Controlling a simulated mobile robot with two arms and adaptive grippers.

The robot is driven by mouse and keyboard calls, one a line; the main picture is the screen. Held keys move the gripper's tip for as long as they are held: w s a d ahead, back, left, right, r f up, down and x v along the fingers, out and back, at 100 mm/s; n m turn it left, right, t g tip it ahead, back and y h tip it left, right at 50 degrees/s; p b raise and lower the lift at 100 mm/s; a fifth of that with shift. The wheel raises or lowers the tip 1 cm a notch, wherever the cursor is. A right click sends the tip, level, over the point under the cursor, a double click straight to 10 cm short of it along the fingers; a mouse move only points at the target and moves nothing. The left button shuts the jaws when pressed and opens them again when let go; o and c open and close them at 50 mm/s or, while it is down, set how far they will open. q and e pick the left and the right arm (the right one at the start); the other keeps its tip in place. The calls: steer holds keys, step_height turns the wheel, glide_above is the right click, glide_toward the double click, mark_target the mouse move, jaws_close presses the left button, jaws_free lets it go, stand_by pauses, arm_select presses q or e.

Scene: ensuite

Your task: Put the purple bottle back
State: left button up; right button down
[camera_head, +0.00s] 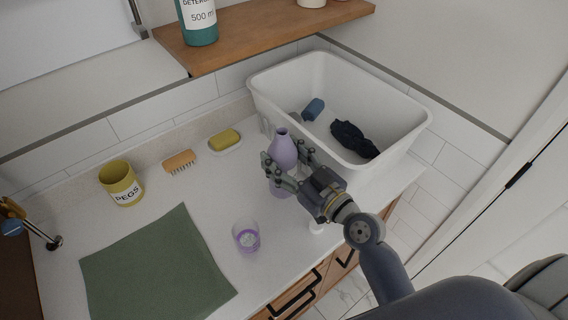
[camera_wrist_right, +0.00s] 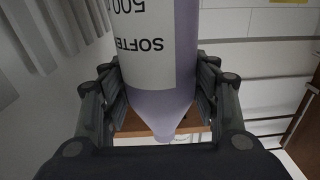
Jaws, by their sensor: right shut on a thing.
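The purple bottle (camera_head: 284,150) stands roughly upright in my right gripper (camera_head: 285,171), in front of the white tub. In the right wrist view the bottle (camera_wrist_right: 180,95) fills the middle, with a white label reading "SOFTE…" and "500". The fingers of my right gripper (camera_wrist_right: 160,95) are closed on both its sides. In the head view the fingers hide part of the bottle's lower body, and I cannot tell whether its base touches the counter. A wooden shelf (camera_head: 255,38) is on the wall above, with a teal detergent bottle (camera_head: 198,22) on it. My left gripper is not in view.
A white tub (camera_head: 262,98) holds a dark cloth (camera_head: 354,139) and a blue item (camera_head: 314,108). On the counter (camera_head: 190,190) are a yellow pegs pot (camera_head: 121,184), a brush (camera_head: 180,162), a soap dish with yellow soap (camera_head: 224,140), a green mat (camera_head: 155,265) and a clear cup (camera_head: 246,237).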

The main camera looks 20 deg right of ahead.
mark_target(292, 174)
steer(key=shift+f+b, duration=0.4)
steer(key=shift+f, duration=1.3)
steer(key=shift+f, duration=0.15)
steer(key=c, duration=0.6)
jaws_free()
steer(key=shift+s, duration=0.15)
steer(key=shift+b+v, duration=2.9)
steer(key=shift+v, duration=3)
